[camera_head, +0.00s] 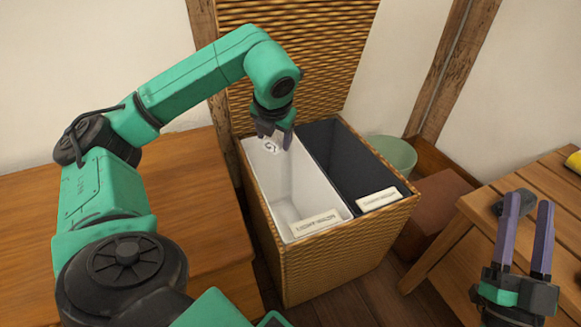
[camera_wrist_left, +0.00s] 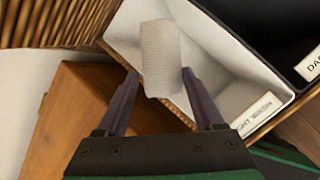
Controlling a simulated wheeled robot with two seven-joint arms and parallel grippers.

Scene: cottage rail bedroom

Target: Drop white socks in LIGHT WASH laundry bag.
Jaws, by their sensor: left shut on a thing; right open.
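My left gripper (camera_head: 276,143) is over the white compartment (camera_head: 301,195) of a wicker hamper, near its back end. In the left wrist view it (camera_wrist_left: 160,82) is shut on a white ribbed sock (camera_wrist_left: 161,55), which sits between the fingertips above the white bag lining (camera_wrist_left: 213,50). The tag (camera_wrist_left: 255,114) on this lining reads "GHT WASH", its start cut off. The dark compartment (camera_head: 345,165) lies to the right, with its own tag (camera_head: 379,199). My right gripper (camera_head: 529,199) is open and empty at the lower right, over or beside a wooden bench.
The hamper's wicker lid (camera_head: 300,55) stands raised behind it. A wooden cabinet (camera_head: 190,185) stands close on the left. A pale green bin (camera_head: 392,151) is behind right. The slatted bench (camera_head: 480,207) bears a dark item (camera_head: 521,202) and a yellow item (camera_head: 574,162).

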